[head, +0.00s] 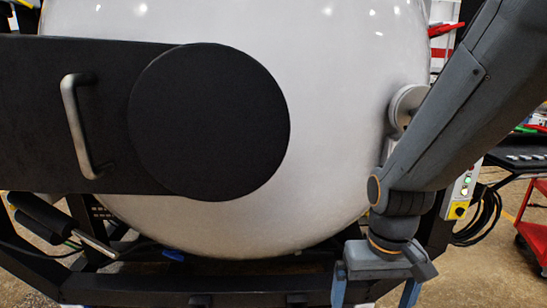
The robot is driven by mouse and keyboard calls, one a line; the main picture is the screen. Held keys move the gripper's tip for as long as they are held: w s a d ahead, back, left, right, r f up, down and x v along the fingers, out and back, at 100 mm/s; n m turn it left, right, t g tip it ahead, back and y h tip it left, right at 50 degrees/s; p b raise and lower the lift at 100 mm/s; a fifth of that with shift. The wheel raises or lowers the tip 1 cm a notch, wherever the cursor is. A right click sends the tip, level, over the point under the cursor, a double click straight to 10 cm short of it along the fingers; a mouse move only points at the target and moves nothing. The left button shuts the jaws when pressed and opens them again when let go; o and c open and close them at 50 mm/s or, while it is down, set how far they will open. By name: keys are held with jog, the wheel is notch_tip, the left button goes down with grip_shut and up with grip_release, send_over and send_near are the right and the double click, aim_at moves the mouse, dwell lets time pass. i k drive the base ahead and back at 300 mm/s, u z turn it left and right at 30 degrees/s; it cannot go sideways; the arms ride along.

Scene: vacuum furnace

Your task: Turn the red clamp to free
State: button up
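A small red lever-like piece (446,30) shows at the top right, at the right edge of the rounded white furnace door (340,130). It may be the red clamp, but my arm passes close to it and its setting cannot be made out. My gripper (374,294) hangs low at the bottom right, in front of the furnace's lower frame and far below the red piece. Its two blue fingers stand wide apart with nothing seen between them. The fingertips are cut off by the picture's bottom edge.
A black arm with a round plate (209,122) and a metal handle (76,125) crosses the door at left. A round grey fitting (405,106) sits at the door's right, beside my arm. A control box (461,195) and a red cart (533,220) stand at right.

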aim_at(446, 28)
jog(key=z, duration=0.75)
jog(key=k, duration=0.55)
jog(key=z, duration=0.4)
jog(key=i, duration=1.65)
jog(key=u, duration=0.6)
